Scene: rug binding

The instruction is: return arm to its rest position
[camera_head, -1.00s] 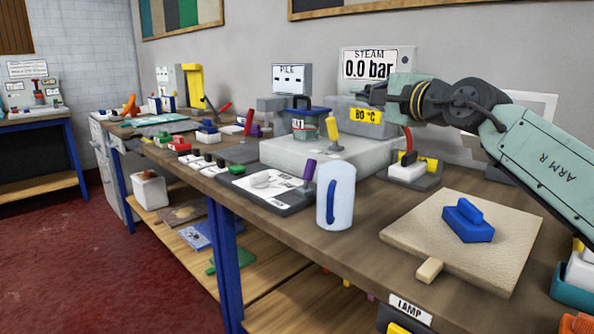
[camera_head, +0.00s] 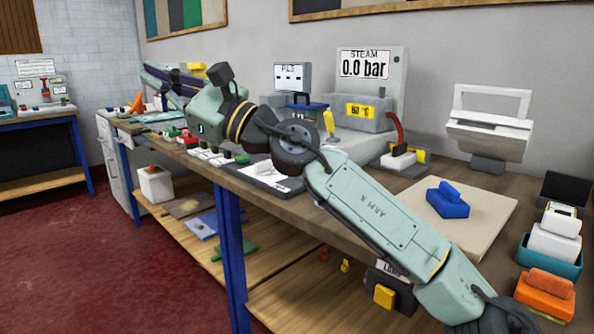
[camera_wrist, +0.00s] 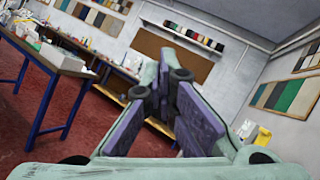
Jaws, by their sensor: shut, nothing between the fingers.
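My arm (camera_head: 370,208) stretches from the lower right across the front of the bench toward the upper left, raised above the bench top. My gripper (camera_head: 152,74) is at its far end, near the upper left, pointing away. In the wrist view my gripper (camera_wrist: 172,76) shows two fingers with purple pads, their tips together and nothing held. The arm hides part of the bench front and several small items on it.
Coloured bins (camera_head: 547,292) stand at right. Red floor (camera_head: 60,260) lies open at left.

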